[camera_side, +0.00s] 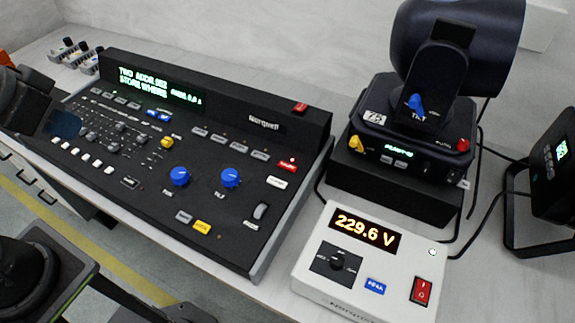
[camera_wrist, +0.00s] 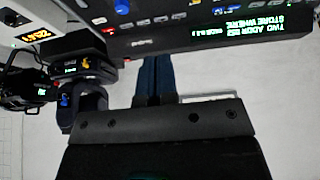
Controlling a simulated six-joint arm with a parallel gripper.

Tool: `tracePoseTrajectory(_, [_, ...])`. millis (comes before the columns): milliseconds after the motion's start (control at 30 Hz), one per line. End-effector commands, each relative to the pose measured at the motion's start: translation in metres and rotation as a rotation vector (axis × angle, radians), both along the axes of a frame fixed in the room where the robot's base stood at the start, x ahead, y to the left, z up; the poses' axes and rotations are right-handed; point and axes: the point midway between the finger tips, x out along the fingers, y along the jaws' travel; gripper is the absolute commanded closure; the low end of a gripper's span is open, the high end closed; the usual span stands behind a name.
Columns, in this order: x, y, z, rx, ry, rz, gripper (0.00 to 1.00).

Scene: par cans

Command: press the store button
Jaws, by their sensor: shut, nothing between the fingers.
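A black lighting console (camera_side: 262,152) stands on the table, with its lit display (camera_side: 155,84) reading "TWO ADDR" and "STORE WHERE". Among its keys are a yellow button (camera_side: 202,227) near the front, another yellow button (camera_side: 167,142) higher up, and a red button (camera_side: 287,166) at the right. The key labels are too small to read, so I cannot tell which is store. My gripper (camera_side: 68,124) shows at the left edge, overlapping the console's left end. In the wrist view its blue fingers (camera_wrist: 155,78) are together and empty, and the console appears upside down above them.
A white meter box (camera_side: 362,262) reading 229.6 V sits right of the console. Behind it a moving-head light (camera_side: 415,120) stands on a black base, with cables around. Small knobbed boxes (camera_side: 72,52) lie at the back left. A dark lamp (camera_side: 45,280) is at the lower left.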

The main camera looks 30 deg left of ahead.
Motion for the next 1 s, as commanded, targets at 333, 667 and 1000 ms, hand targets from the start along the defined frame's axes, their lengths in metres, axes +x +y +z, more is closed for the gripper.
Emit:
tracePoseTrajectory(333, [0.001, 0.0, 0.0, -0.005, -0.001, 0.007, 1.0])
tracePoseTrajectory(667, [0.063, -0.021, 0.005, -0.207, -0.039, 0.287, 1.0])
tracePoseTrajectory(1000, [0.163, -0.078, -0.018, -0.596, -0.064, 0.749, 1.0])
